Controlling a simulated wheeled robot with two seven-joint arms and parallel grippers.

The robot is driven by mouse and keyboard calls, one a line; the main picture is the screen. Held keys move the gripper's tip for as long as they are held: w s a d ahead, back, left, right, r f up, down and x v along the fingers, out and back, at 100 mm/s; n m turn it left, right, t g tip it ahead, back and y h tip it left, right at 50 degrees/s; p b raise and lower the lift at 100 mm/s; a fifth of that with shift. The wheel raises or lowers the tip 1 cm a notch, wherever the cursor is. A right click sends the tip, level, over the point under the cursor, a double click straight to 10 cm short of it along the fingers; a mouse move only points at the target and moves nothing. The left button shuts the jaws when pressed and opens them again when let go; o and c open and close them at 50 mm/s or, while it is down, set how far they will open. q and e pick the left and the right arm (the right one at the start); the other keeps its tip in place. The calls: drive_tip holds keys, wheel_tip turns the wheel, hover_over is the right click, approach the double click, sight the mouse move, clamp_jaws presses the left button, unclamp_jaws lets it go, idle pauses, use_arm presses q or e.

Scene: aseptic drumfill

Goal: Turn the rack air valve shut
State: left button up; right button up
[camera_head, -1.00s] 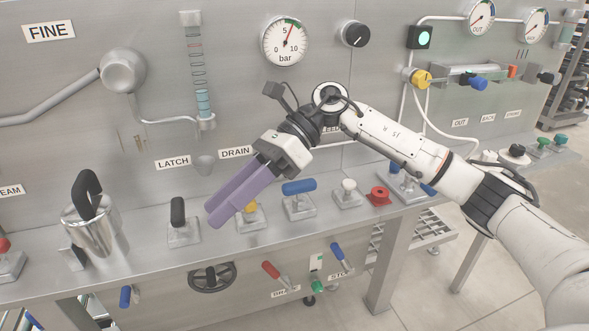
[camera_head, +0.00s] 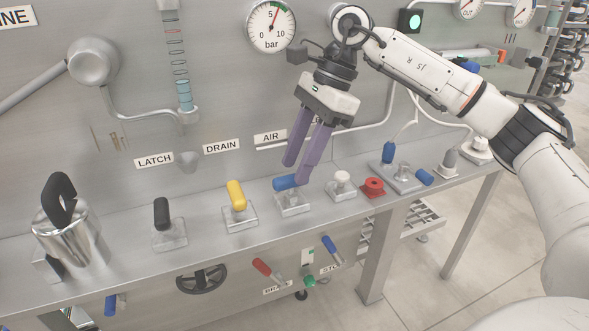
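The valve under the AIR label (camera_head: 270,136) has a blue lever handle (camera_head: 282,183) on a small clear base (camera_head: 292,204) on the bench. The handle lies roughly level, crosswise in the picture. My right gripper (camera_head: 295,174) points down at this handle with its two purple fingers apart. The nearer finger overlaps the handle's right end in the picture; the other finger is behind and above it. I cannot tell if either finger touches the handle. My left gripper is not in view.
A yellow lever (camera_head: 237,195) and a black lever (camera_head: 161,213) stand to the left. A white knob (camera_head: 342,177) and a red knob (camera_head: 374,186) sit close on the right. A steel jug (camera_head: 70,245) stands at far left. The steel panel rises behind.

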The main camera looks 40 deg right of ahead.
drive_tip(key=shift+x, duration=1.05)
drive_tip(key=shift+c, duration=0.2)
clamp_jaws()
